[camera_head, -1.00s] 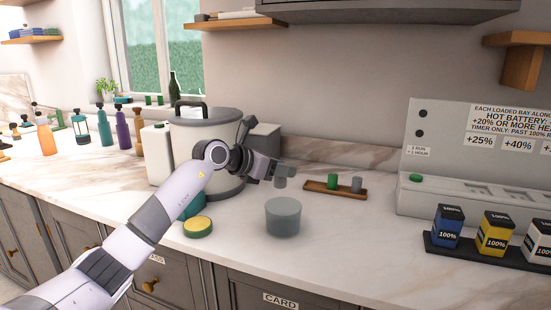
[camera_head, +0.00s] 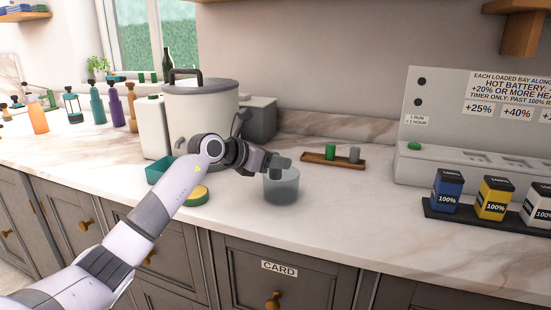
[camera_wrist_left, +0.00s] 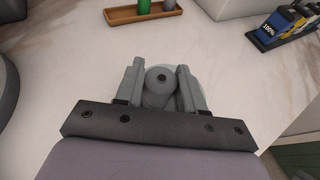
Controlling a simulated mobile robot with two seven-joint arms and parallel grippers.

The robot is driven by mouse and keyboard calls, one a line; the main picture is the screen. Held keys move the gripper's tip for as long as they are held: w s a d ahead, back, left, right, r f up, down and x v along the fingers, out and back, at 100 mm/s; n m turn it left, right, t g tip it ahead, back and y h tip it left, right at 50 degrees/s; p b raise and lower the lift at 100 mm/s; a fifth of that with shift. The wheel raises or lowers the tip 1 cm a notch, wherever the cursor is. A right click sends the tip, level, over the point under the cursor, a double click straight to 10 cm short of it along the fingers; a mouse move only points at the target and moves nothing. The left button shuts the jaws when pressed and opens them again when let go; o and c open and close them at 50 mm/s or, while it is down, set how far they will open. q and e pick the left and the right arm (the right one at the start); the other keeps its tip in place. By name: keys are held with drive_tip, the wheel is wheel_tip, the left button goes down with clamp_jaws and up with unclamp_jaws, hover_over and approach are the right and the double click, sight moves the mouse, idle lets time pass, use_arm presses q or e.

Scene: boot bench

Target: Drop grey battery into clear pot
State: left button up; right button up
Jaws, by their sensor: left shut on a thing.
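The clear pot (camera_head: 283,190) stands on the marble worktop near its front edge. It looks like a smoky see-through tub, and its rim is partly hidden by my left gripper. My left gripper (camera_head: 280,163) is right above the pot's opening, shut on a grey battery (camera_wrist_left: 158,84). In the left wrist view the battery sits between the two fingers of the gripper (camera_wrist_left: 161,88), with the pot (camera_wrist_left: 186,73) behind and below it. In the head view the battery's lower end is hard to tell from the pot. My right gripper is out of view.
A wooden tray (camera_head: 319,159) behind the pot holds a green battery (camera_head: 330,152) and another grey one (camera_head: 354,154). A yellow-topped tin (camera_head: 197,195) and a large lidded canister (camera_head: 198,115) stand left. A charger panel (camera_head: 460,170) and boxed batteries (camera_head: 492,198) stand right.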

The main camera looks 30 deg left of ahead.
use_arm(q)
drive_tip(key=shift+r, duration=0.1)
drive_tip(key=o, duration=1.2)
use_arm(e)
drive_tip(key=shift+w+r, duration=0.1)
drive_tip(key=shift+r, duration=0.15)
use_arm(q)
drive_tip(key=shift+s, duration=0.1)
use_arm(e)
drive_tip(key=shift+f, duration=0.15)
use_arm(q)
drive_tip(key=shift+s+a, duration=0.15)
drive_tip(key=shift+s, duration=0.1)
drive_tip(key=b+v, duration=0.1)
drive_tip(key=v, duration=0.5)
drive_tip(key=shift+s+r, duration=0.2)
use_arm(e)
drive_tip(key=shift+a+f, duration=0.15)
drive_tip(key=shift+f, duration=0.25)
